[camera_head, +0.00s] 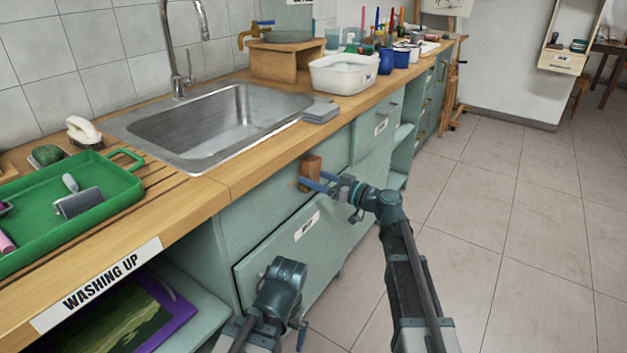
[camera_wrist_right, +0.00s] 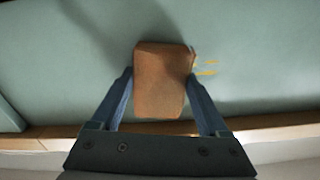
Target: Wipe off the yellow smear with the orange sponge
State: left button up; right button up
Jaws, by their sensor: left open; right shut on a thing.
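The orange sponge (camera_head: 309,171) is a brownish-orange block against the upper part of a grey-green cabinet front below the sink. My right gripper (camera_head: 318,183) is shut on it; in the right wrist view the sponge (camera_wrist_right: 162,82) sits between the two blue fingers. The yellow smear (camera_wrist_right: 207,72) shows in that view as a few thin streaks on the green front, just right of the sponge. The sponge may hide part of it. I cannot make out the smear in the head view. My left gripper (camera_head: 300,335) is low at the bottom, away from the cabinet front, open and only partly visible.
The wooden worktop (camera_head: 240,180) overhangs the cabinet, with a steel sink (camera_head: 215,125), grey sponge block (camera_head: 321,112), green tray (camera_head: 95,215) and white basin (camera_head: 343,73). An open shelf at lower left holds a purple-framed item (camera_head: 170,315). The tiled floor (camera_head: 500,230) at right is clear.

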aim_at(288, 187)
jog(key=w+d, duration=0.2)
jog(key=shift+w, duration=0.35)
jog(key=shift+s, duration=0.1)
jog(key=shift+s+a, duration=1.2)
jog(key=shift+s, duration=0.2)
jog(key=shift+s, duration=0.1)
jog(key=s+a, duration=0.2)
jog(key=shift+s, duration=0.4)
jog(key=shift+s+a, duration=0.1)
jog(key=shift+s+a, duration=1.05)
jog(key=shift+s, duration=0.25)
